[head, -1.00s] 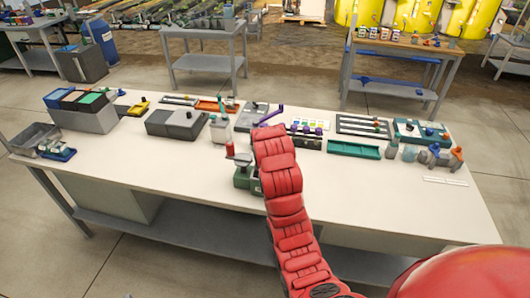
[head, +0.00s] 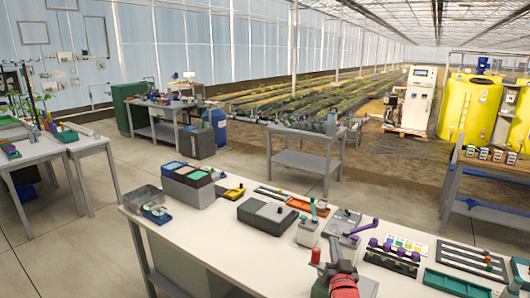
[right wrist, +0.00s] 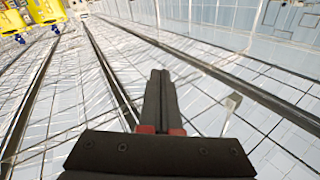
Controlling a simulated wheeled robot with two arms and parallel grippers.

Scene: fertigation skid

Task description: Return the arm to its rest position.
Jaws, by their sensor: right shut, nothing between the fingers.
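My right arm (head: 344,286) is red and comes in at the bottom of the head view, over the near part of the white workbench (head: 215,235). Its gripper is hard to make out there. In the right wrist view the dark fingers of my right gripper (right wrist: 160,74) lie together, shut and empty. They point up toward the greenhouse glazing, clear of any object. My left gripper is not in view.
By the arm on the bench are a red-topped green device (head: 315,257), a purple-handled grey unit (head: 342,222) and a teal tray (head: 455,284). A black and grey box (head: 267,215) stands farther left. A small grey table (head: 305,139) stands behind.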

